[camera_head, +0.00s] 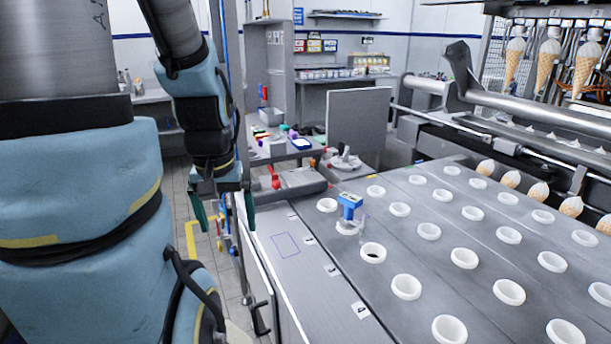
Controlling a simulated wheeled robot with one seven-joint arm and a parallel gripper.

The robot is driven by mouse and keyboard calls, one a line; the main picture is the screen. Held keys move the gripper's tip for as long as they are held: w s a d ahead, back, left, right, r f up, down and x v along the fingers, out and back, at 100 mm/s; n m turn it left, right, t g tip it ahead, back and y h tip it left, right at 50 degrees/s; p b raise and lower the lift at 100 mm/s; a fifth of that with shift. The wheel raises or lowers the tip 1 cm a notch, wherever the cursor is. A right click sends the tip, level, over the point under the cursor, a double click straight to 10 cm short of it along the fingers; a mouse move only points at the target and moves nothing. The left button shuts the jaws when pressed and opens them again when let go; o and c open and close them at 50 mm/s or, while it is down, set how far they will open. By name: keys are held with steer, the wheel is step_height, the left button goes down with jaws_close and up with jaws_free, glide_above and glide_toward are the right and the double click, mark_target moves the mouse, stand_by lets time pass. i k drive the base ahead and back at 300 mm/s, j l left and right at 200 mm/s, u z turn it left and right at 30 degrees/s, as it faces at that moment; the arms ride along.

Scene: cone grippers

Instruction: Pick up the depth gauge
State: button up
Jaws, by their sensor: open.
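The depth gauge appears to be the small device with a blue top (349,201) and a pale lower part. It stands upright on the metal table (285,262), among the white rings near the table's left side. My gripper (224,216) hangs to the left of it, beyond the table's left edge, with its fingers pointing down. Its two green fingers are apart with nothing between them. A clear gap lies between my gripper and the blue-topped device.
Rows of white rings (406,287) cover the table around the device. A red-handled item (275,178) lies by the table's far left corner. Ice cream cones (548,60) hang at the upper right, and more lie along the right side. The table's left strip is mostly bare.

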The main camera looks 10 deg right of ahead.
mark_target(351, 201)
steer(key=i+j+z, duration=0.75)
steer(key=i+j, duration=0.05)
steer(key=j, duration=0.1)
